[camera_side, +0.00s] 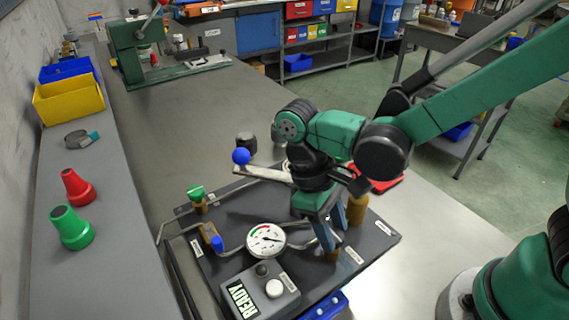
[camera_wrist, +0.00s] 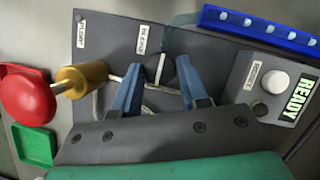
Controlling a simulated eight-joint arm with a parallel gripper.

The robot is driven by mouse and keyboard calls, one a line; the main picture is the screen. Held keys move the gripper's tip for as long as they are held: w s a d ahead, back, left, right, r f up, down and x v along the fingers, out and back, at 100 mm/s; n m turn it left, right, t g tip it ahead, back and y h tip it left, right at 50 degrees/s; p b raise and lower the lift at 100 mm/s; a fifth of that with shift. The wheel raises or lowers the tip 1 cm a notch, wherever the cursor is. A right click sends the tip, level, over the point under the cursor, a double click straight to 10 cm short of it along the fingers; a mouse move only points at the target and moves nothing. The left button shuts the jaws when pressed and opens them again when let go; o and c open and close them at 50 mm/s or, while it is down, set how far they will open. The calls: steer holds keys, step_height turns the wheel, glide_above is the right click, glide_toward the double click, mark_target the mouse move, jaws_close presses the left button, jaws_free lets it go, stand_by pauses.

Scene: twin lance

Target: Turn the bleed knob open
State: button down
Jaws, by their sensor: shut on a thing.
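The bleed knob (camera_wrist: 159,68) is dark and round with a white pointer line. In the wrist view it sits on a dark panel (camera_wrist: 105,35), beside the label reading BLEED (camera_wrist: 150,38). The line runs nearly upright in that picture, its upper end towards the label. My gripper (camera_wrist: 159,72) has its two blue fingers either side of the knob, shut on it. In the side view my gripper (camera_side: 331,238) points down at the right part of the panel (camera_side: 380,236), and its fingers largely hide the knob.
A brass post (camera_side: 357,210) stands close beside my fingers. A dial gauge (camera_side: 266,238), a box reading READY (camera_side: 260,292) and a lever with a blue ball (camera_side: 241,156) are also nearby. A blue rail (camera_wrist: 260,27) borders the panel. Bench behind is largely clear.

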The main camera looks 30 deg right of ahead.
stand_by(0.3)
steer(key=shift+c, duration=2.4)
jaws_free()
steer(key=shift+v, duration=2.8)
